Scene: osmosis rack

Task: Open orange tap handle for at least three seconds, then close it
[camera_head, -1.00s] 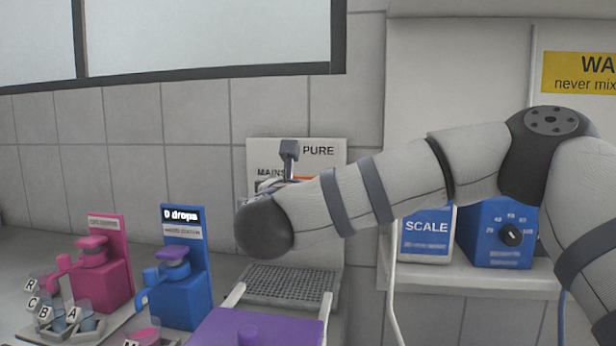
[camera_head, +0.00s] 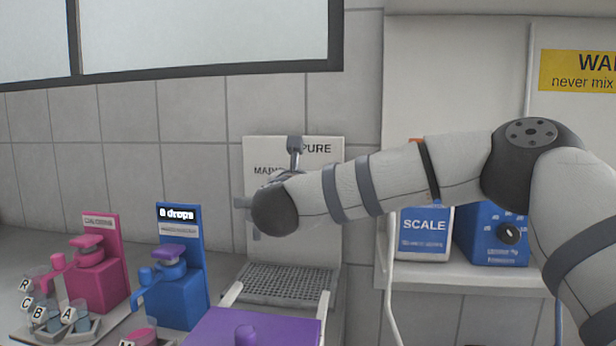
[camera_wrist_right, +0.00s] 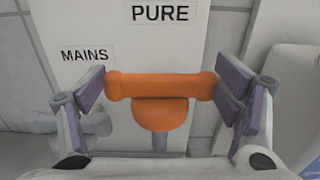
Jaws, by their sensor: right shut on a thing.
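The orange tap handle (camera_wrist_right: 160,86) is a thick level bar with a rounded knob below it, in the middle of the right wrist view. It sits in front of a white panel (camera_head: 322,215) with the labels PURE and MAINS. My right gripper (camera_wrist_right: 162,84) is shut on the handle, with one finger pad at each end of the bar. In the head view my right wrist hides the handle, and only parts of the fingers show around it. My left gripper is not in view.
Below the tap is a grey drain grid (camera_head: 285,284), with a purple-topped unit (camera_head: 225,328) in front. Blue (camera_head: 178,295) and pink (camera_head: 97,280) dispensers stand to the left. A shelf (camera_head: 470,278) to the right holds a SCALE container (camera_head: 424,240) and a blue dial box (camera_head: 490,245).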

